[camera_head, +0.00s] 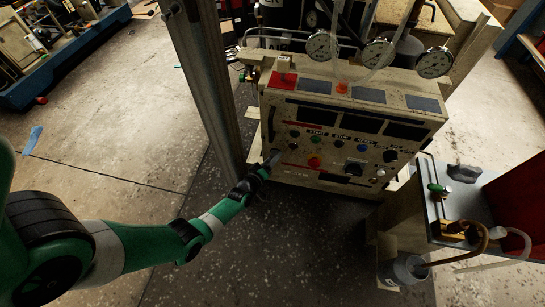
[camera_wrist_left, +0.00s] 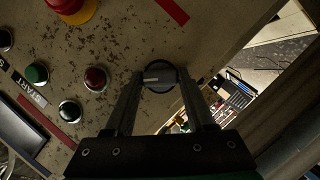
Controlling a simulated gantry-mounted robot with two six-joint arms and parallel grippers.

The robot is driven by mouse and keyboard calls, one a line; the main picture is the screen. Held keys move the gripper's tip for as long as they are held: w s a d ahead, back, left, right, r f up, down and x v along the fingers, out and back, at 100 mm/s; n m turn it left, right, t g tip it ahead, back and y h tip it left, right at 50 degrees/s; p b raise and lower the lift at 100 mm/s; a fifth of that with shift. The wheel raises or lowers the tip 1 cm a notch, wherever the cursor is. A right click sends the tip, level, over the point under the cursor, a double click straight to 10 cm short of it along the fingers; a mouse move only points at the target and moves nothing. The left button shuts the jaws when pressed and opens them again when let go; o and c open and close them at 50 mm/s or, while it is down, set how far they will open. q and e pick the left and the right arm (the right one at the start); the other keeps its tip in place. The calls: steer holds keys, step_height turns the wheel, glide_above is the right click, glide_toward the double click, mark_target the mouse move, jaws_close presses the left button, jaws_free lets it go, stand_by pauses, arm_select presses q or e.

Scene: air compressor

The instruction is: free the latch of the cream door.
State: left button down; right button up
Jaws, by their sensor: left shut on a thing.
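The cream door (camera_head: 330,163) is the worn front panel of a control box, with buttons, dials and dark displays on it. It also fills much of the left wrist view (camera_wrist_left: 120,40). A round black latch knob (camera_wrist_left: 159,68) with a pale bar across it sits near the door's edge. My left gripper (camera_head: 270,162) is at the door's left side. In the left wrist view its two fingers (camera_wrist_left: 160,80) are on either side of the knob and shut on it. The door looks closed. My right gripper is not in view.
Gauges (camera_head: 378,53) and hoses stand above the box. A metal post (camera_head: 205,85) rises close to my left arm. A red button (camera_wrist_left: 66,5) and smaller buttons are near the gripper. A bench with a brass valve (camera_head: 455,231) stands at the right. The left floor is mostly clear.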

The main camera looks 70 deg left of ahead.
arm_select(q)
steer(key=shift+w+d+m+g+y+p, duration=0.1)
steer(key=shift+m+g+y+p, duration=0.4)
steer(key=shift+m+g+p, duration=0.85)
steer(key=shift+w+d+m+g+y+p, duration=0.1)
steer(key=shift+m+g+y+p, duration=0.5)
steer(key=shift+m, duration=1.35)
steer(key=shift+g, duration=0.25)
steer(key=shift+c, duration=1.2)
jaws_free()
steer(key=shift+r, duration=0.15)
steer(key=p+v, duration=0.9)
steer(key=v, duration=0.2)
steer(key=shift+s, duration=0.25)
